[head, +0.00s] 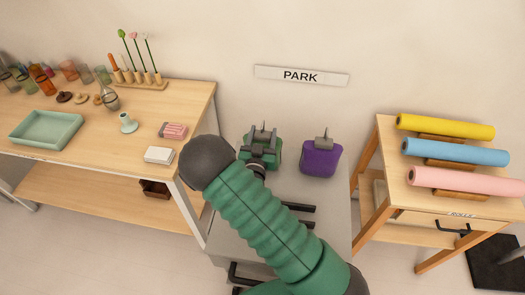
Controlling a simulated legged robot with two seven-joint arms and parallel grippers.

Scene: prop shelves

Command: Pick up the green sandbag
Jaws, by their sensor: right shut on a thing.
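The green sandbag (273,160) sits upright on the grey surface in the middle, below the PARK sign. My right gripper (262,138) is at its top, shut on it. My dark wrist and ribbed green forearm reach up from the bottom and hide the sandbag's lower left. A purple sandbag (321,160) with a grey top piece stands just to the right, apart from the green one. My left gripper is out of view.
A wooden table (100,150) on the left bears a green tray (47,130), jars, flower stems and small boxes. A wooden stand (395,195) on the right holds yellow, blue and pink rolls (470,182). The PARK sign (301,76) hangs on the wall behind.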

